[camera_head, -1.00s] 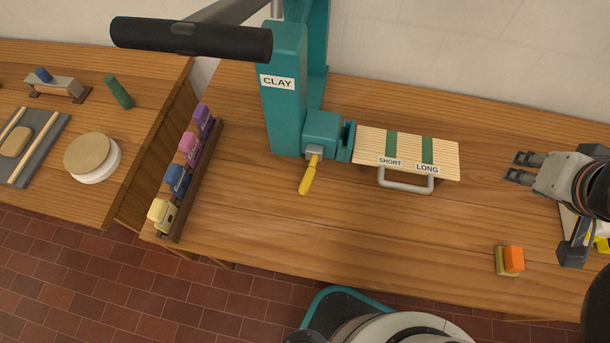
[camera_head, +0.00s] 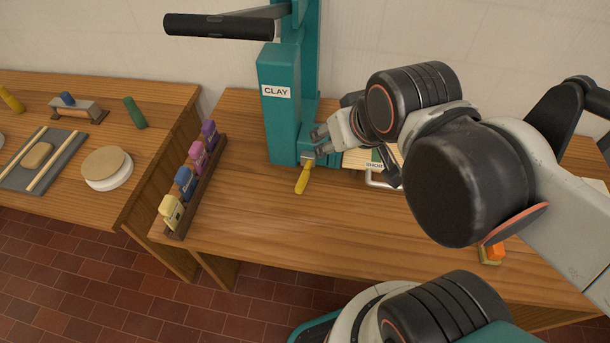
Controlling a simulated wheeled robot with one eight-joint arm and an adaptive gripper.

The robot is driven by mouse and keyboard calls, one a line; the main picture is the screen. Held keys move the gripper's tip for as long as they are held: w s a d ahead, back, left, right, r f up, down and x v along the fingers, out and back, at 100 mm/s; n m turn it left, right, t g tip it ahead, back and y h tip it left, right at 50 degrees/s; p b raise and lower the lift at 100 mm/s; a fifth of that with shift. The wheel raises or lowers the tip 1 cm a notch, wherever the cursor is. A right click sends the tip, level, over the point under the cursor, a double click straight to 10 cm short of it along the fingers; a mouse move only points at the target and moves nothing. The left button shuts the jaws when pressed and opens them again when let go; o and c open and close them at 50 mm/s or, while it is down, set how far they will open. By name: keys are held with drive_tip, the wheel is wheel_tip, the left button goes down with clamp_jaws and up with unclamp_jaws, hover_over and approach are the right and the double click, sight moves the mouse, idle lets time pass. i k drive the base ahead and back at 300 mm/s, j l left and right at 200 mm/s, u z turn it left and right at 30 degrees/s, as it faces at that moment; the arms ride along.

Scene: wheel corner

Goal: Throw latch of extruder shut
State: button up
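The teal extruder (camera_head: 281,115), labelled CLAY, stands upright on the wooden table. Its latch (camera_head: 303,178) has a yellow handle that hangs down and slightly left from a grey block at the front of the outlet. My gripper (camera_head: 316,144) is at the extruder's outlet, just above and right of the latch's grey block. Its fingers look spread and nothing shows between them. I cannot tell whether they touch the extruder. My arm hides most of the slatted board (camera_head: 357,160) with the SHORT label, and part of the outlet.
A long black lever handle (camera_head: 220,26) juts left from the extruder's top.

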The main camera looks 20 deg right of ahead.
sight(303, 180)
drive_tip(key=k+j+z, duration=0.1)
drive_tip(key=j+z, duration=0.15)
drive_tip(key=z, duration=0.2)
drive_tip(key=k+j+z, duration=0.15)
drive_tip(key=z, duration=0.35)
